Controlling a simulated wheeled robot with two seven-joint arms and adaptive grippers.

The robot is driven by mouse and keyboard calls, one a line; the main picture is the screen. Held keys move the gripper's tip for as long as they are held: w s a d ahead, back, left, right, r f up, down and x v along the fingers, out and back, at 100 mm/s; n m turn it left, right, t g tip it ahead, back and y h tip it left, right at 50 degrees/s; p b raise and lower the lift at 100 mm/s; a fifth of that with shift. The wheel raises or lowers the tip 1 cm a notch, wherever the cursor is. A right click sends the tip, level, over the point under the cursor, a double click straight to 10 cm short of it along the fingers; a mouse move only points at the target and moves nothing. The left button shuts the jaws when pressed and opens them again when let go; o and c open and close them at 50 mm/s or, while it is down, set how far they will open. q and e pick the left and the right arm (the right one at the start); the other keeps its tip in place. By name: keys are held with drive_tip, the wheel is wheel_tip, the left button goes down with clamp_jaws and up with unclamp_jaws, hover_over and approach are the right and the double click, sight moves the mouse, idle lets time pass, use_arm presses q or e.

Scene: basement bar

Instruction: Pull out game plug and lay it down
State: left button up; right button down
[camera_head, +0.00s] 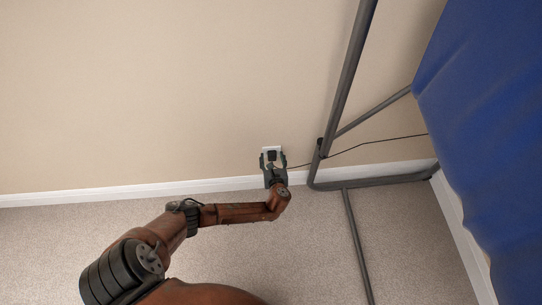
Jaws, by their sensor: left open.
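The game plug (272,155) is a small black block at a white wall outlet (271,149), low on the beige wall just above the baseboard. A thin black cord (372,142) runs from near the plug to the right, past the metal frame. My left gripper (272,160) is at the outlet, open, with one finger on each side of the plug. I cannot tell whether the fingers touch it. The gripper hides the lower part of the plug and outlet. My right gripper is not in view.
A grey metal tube frame (345,80) stands just right of the outlet, with a foot bar (357,240) along the floor. A blue cloth (480,120) hangs at the right. The carpet (60,250) is clear to the left, below the white baseboard (120,192).

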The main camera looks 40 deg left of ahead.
use_arm(q)
drive_tip(key=shift+c, duration=0.5)
clamp_jaws()
idle(0.3)
drive_tip(key=shift+s+d, duration=0.1)
drive_tip(key=shift+s+d+p, duration=0.6)
drive_tip(key=shift+d+p, duration=0.05)
drive_tip(key=shift+d, duration=0.1)
drive_tip(key=shift+s+d+p, duration=1)
drive_tip(key=shift+s+d, duration=0.25)
drive_tip(key=shift+d, duration=0.2)
